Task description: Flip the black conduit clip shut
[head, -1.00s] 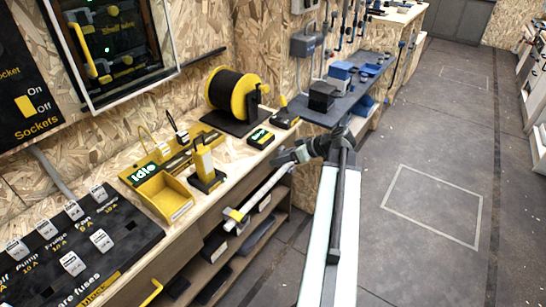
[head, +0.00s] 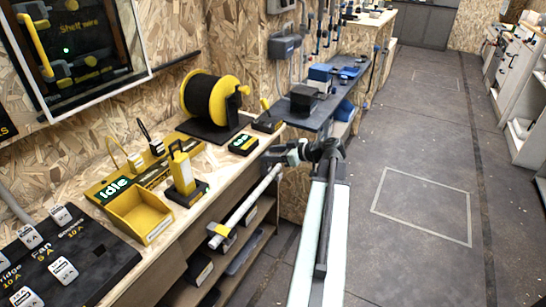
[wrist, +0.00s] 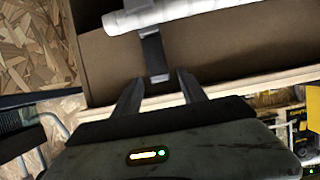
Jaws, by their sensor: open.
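In the wrist view my gripper (wrist: 161,88) is open and empty, its two dark fingers apart and pointing at a brown panel. The black conduit clip (wrist: 154,55) shows there as a dark grey strap. It meets the white conduit (wrist: 185,10) at the top, and its loose-looking flap extends down the panel, in line with the gap between my fingers. I see no contact with the fingers. In the head view the white conduit (head: 250,204) runs along the workbench front. My gripper is near its far end, and its fingers and the black clip cannot be made out there.
On the workbench are a yellow tray (head: 148,222), a yellow-handled tool (head: 181,170) and a cable reel (head: 212,98). Shelves lie below. The floor (head: 420,205) to the right is clear.

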